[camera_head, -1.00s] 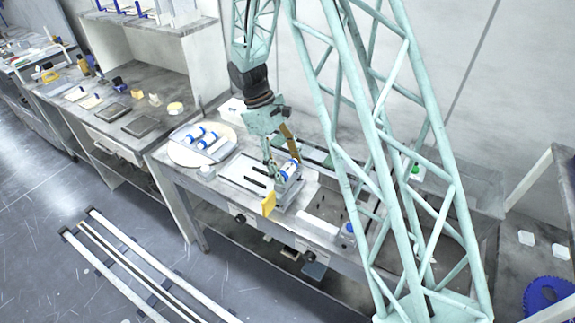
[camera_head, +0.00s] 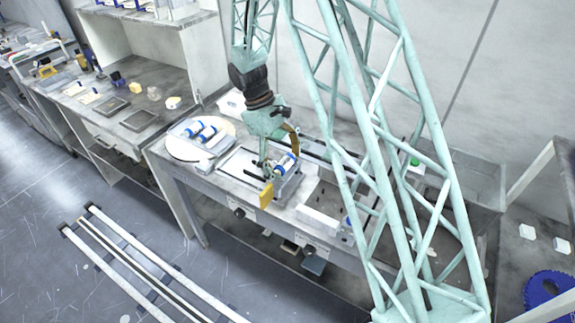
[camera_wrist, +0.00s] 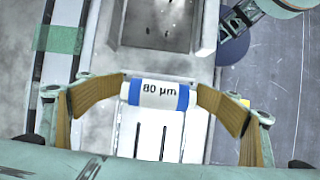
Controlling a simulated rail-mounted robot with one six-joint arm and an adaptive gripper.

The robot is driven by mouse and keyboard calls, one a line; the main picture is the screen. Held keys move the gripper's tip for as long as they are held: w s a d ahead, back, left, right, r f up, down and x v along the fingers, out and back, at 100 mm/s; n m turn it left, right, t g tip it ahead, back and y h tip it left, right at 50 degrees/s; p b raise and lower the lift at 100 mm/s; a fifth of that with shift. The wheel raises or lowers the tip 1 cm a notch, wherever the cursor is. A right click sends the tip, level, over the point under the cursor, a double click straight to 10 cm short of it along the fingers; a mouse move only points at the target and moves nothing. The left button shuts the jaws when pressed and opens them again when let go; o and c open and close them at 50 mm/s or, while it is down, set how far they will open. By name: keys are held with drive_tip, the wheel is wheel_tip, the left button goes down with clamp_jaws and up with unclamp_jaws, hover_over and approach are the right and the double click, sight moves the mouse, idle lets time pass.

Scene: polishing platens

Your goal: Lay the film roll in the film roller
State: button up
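The film roll (camera_wrist: 158,94), white with blue ends and marked "80 µm", lies crosswise between the two brown fingers of my gripper (camera_wrist: 160,93) in the wrist view. In the head view the roll (camera_head: 286,163) shows between the fingers, over a small grey fixture (camera_head: 288,186) on the bench, which may be the film roller. The roll hides part of what is under it, and I cannot tell whether it touches the fixture. A slotted pale plate (camera_wrist: 130,135) lies below it in the wrist view.
Two more blue-and-white rolls (camera_head: 207,133) lie in a tray by a round pale disc (camera_head: 178,149), left of my gripper. A grey tray with holes (camera_wrist: 160,22) is beyond the roll in the wrist view. A white box (camera_head: 318,224) stands at the bench's front edge.

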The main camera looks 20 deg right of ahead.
drive_tip(key=shift+o, duration=1.2)
drive_tip(key=shift+w+f, duration=0.1)
drive_tip(key=shift+o, duration=1.4)
drive_tip(key=shift+r, duration=0.2)
drive_tip(key=shift+w+r, duration=0.1)
drive_tip(key=shift+r, duration=0.05)
drive_tip(key=v, duration=1.1)
drive_tip(key=shift+r, duration=0.3)
drive_tip(key=shift+a, duration=0.15)
